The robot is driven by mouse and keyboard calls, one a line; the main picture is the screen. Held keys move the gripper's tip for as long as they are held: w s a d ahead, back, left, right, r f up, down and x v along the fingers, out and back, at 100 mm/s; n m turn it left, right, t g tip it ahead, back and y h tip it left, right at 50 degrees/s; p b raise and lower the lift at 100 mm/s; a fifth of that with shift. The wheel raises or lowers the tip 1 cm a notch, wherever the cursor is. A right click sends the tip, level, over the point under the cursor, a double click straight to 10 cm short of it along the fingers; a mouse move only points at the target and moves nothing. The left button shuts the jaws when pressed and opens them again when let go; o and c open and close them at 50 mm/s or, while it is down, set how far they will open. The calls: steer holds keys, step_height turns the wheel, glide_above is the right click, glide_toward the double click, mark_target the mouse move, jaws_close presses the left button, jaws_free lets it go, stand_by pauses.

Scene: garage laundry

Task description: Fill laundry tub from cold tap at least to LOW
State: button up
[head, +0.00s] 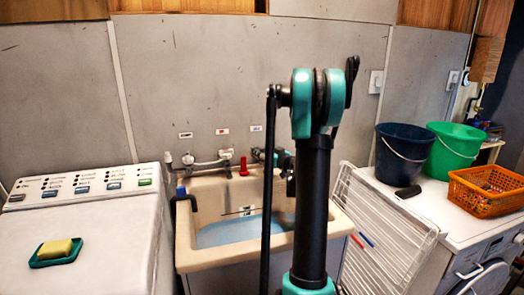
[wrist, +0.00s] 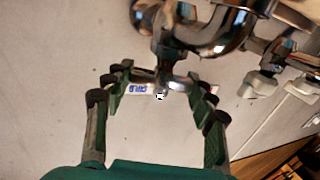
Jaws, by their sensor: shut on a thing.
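The laundry tub (head: 187,262) is a cream basin against the wall, with light blue water (head: 225,233) in it. Dark level marks (head: 240,211) show on its back wall, above the visible water; their lettering is too small to read. My gripper (wrist: 160,80) is shut on the chrome cold tap handle (wrist: 177,84), its fingers on either side. The blue-lettered COLD label (wrist: 138,88) shows upside down behind it in the wrist view. In the head view, my arm hides part of the tub and most of the cold tap. A red tap handle (head: 243,166) stands to its left.
A washer (head: 90,230) with a soap dish (head: 57,252) stands left. A dark hose (head: 182,195) hooks over the tub's left rim. A white drying rack (head: 385,235) leans right. Blue (head: 402,155) and green (head: 455,150) buckets and an orange basket (head: 488,192) sit beyond.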

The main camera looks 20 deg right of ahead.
steer(key=shift+c, duration=1)
steer(key=shift+a+m+t+h, duration=0.15)
steer(key=shift+m+t+h, duration=0.15)
steer(key=shift+m+h, duration=1.5)
steer(key=shift+h, duration=1)
steer(key=shift+d, duration=0.2)
steer(key=o, duration=1.2)
steer(key=shift+s, duration=0.1)
steer(key=s, duration=1.2)
steer(key=shift+a, duration=0.15)
